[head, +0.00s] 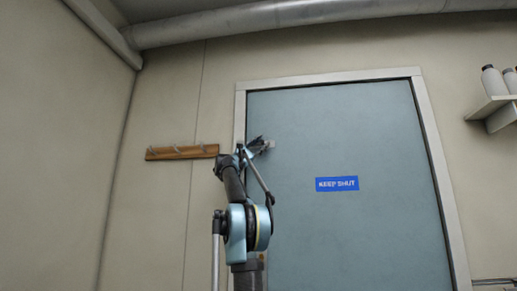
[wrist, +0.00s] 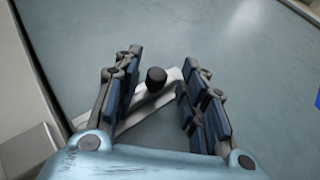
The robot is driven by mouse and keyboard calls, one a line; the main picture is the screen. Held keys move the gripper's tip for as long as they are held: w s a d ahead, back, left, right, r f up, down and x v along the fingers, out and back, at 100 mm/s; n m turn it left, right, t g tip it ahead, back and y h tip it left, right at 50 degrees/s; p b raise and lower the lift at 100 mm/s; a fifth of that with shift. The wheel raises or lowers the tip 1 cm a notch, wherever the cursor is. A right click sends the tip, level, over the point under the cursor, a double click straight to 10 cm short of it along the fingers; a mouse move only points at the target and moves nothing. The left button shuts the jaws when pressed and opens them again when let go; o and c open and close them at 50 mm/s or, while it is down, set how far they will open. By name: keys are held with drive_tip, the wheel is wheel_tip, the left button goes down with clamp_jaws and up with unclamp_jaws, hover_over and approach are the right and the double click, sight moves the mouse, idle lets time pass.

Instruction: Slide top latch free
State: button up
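The top latch (wrist: 143,112) is a pale metal bar with a dark round knob (wrist: 155,76), mounted on the blue-grey door (wrist: 210,30). In the head view, the door (head: 395,140) is closed in its pale frame, and a small part of the latch (head: 271,144) shows at its upper left edge. My gripper (wrist: 158,88) is open, with one finger on each side of the knob. A gap shows on both sides of the knob, and I cannot tell how deep the fingers reach. In the head view, my gripper (head: 258,146) is at the latch and partly hides it.
A blue "KEEP SHUT" sign (head: 337,184) is on the door. A wooden hook rail (head: 182,153) hangs left of the frame. A shelf (head: 493,108) with white bottles is at the upper right. A pale block (wrist: 28,148) sits on the frame side.

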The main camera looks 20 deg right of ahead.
drive_tip(key=shift+a+f, duration=0.1)
drive_tip(key=shift+f, duration=0.05)
drive_tip(key=v, duration=1.1)
drive_tip(key=shift+a+f, duration=0.3)
drive_tip(key=shift+w, duration=0.1)
drive_tip(key=shift+c, duration=0.2)
drive_tip(key=a+r+v, duration=0.1)
drive_tip(key=v, duration=0.5)
drive_tip(key=x, duration=1.7)
drive_tip(key=shift+w+d, duration=0.2)
